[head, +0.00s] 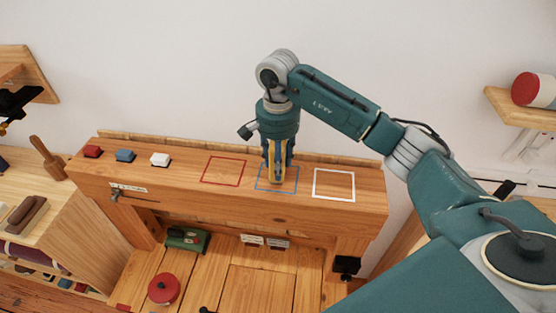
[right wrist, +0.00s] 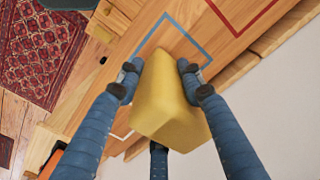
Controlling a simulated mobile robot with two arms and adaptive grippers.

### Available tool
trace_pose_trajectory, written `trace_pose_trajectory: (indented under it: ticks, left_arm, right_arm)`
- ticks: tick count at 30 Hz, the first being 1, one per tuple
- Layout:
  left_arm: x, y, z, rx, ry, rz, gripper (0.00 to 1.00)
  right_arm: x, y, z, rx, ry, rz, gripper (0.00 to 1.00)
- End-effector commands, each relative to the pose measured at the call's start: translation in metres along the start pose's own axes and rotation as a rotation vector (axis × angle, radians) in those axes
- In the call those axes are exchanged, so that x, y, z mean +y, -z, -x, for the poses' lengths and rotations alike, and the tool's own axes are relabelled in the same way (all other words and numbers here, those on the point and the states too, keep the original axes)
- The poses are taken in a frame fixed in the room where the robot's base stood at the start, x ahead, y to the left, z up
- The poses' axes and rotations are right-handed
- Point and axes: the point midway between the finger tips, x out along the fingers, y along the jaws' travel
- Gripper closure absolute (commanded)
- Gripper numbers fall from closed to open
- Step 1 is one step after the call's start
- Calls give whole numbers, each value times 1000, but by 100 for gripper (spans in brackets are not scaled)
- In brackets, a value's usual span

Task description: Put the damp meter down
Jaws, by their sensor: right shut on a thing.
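My right gripper (head: 276,178) points down over the wooden bench top and is shut on the yellow damp meter (right wrist: 168,95). The gripper and meter are at the blue outlined square (head: 262,187), between the red outline (head: 223,170) and the white outline (head: 334,184). I cannot tell whether the meter touches the wood. My left gripper is not in view.
The red and white outlines are empty. A red round thing (head: 164,289) lies lower down.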

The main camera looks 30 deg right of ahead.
Motion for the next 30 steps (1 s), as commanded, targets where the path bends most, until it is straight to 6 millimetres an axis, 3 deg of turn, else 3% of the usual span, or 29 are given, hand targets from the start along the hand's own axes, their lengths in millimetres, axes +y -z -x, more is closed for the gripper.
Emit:
trace_pose_trajectory:
  ticks: [12,13,16,27,30]
  left_arm:
    - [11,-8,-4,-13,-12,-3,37]
    - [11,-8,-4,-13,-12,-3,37]
    - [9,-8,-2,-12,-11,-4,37]
    - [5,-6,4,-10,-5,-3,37]
    - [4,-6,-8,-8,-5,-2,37]
  right_arm:
    - [0,1,-7,2,2,0,89]
    - [0,0,-7,1,1,0,61]
    - [0,0,-6,1,1,0,44]
    - [0,0,0,1,1,0,44]
    - [-2,2,9,5,6,-1,44]
